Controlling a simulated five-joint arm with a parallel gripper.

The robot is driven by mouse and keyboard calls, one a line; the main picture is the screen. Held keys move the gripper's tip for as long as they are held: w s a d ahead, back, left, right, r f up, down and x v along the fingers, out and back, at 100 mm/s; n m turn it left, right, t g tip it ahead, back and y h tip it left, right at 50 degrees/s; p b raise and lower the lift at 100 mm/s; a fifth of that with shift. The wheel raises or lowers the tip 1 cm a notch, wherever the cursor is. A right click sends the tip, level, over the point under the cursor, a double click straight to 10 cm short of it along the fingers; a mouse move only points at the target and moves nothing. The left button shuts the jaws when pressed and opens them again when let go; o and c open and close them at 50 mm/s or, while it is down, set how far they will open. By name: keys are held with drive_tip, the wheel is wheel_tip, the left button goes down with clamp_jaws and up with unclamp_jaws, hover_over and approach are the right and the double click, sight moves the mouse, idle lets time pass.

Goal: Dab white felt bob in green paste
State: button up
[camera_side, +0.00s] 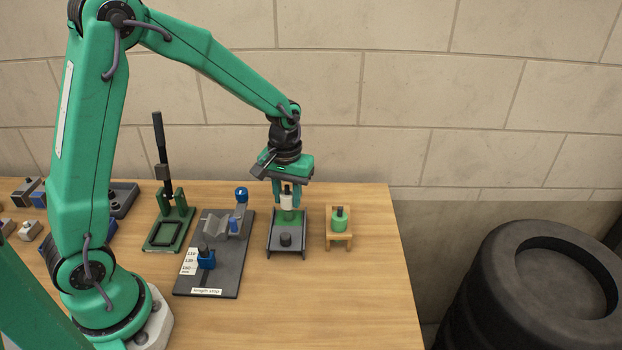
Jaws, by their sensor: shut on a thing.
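My gripper (287,192) points straight down over a dark grey tray (272,241) near the table's right side. Its green fingers are shut on the white felt bob (287,203), whose dark upper end shows between them. The bob is upright. Its lower end is at the green paste (290,216) in the back part of the tray; I cannot tell whether it touches the paste or is just above it.
A small wooden stand (339,240) with a green dark-topped piece (339,220) is close on the right. A dark length-stop fixture (222,276) and a green lever press (170,228) are on the left. The table's front right is clear. Black tyres (545,290) stand beyond its right edge.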

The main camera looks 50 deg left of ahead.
drive_tip(key=shift+r, duration=3.2)
drive_tip(key=shift+r, duration=0.15)
drive_tip(key=shift+s+d+r+m, duration=0.1)
drive_tip(key=shift+r+m, duration=1.25)
drive_tip(key=shift+s+d+r+m, duration=0.1)
drive_tip(key=shift+r+m, duration=1.2)
drive_tip(key=shift+m, duration=0.05)
